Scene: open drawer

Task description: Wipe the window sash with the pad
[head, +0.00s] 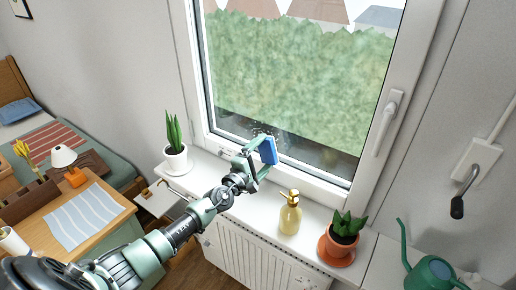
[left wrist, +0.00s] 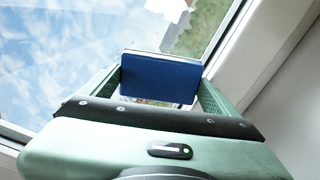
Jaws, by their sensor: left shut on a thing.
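The window sash (head: 425,45) is a white frame around a glass pane (head: 300,75), with a handle (head: 387,120) on its right side. My left gripper (head: 262,158) is shut on a blue pad (head: 269,150) at the lower part of the pane. Whitish spots (head: 262,131) show on the glass just above the pad. In the left wrist view, the pad (left wrist: 160,78) sits between the two green fingers, in front of the glass. I cannot tell whether the pad touches the glass. My right gripper is not in view.
On the white sill stand a white-potted plant (head: 176,158) at left, a yellow soap bottle (head: 290,213) and a terracotta-potted plant (head: 344,231) at right. A green watering can (head: 434,272) is at lower right. A wooden table (head: 110,215) with a lamp (head: 64,157) is at left.

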